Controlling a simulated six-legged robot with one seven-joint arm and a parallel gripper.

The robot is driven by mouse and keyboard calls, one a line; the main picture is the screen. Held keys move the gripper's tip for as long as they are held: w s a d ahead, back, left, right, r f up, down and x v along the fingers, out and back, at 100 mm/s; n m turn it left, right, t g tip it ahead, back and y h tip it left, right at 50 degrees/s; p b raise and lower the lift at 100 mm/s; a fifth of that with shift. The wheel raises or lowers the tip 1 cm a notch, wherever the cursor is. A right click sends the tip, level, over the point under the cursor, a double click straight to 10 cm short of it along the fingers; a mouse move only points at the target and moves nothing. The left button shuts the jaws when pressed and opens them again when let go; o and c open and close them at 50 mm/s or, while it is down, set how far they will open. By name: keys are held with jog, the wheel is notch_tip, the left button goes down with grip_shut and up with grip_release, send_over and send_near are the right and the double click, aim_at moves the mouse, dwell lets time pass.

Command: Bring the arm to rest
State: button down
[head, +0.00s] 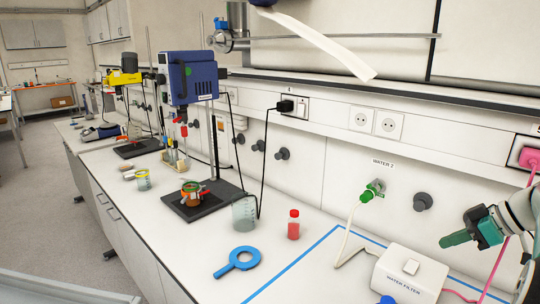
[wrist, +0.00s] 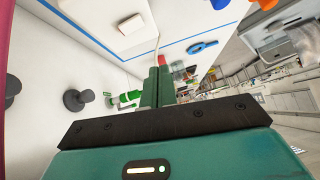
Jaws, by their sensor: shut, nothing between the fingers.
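My gripper (head: 458,238) shows at the right side of the head view, green-fingered, in the air above the bench and to the right of the water filter box. In the wrist view its two green fingers (wrist: 158,84) are together with nothing between them. My arm comes in from the right edge of the head view, and the rest of it is out of the picture.
A white water filter box (head: 408,277) stands close to my gripper, with a white hose to a green wall tap (head: 372,190). A pink cable hangs by my arm from a pink plug (head: 529,158).

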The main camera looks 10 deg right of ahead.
jog(key=s+a+m+g+h, duration=0.2)
jog(key=s+a+m+h, duration=0.1)
jog(key=a, duration=1.8)
jog(key=s+a+f+m+t+h, duration=0.1)
jog(key=s+a+f+m+h, duration=0.2)
jog(key=s+a, duration=0.6)
jog(key=shift+s+a+f+m, duration=0.35)
jog(key=shift+a+f, duration=0.55)
jog(key=shift+a, duration=0.3)
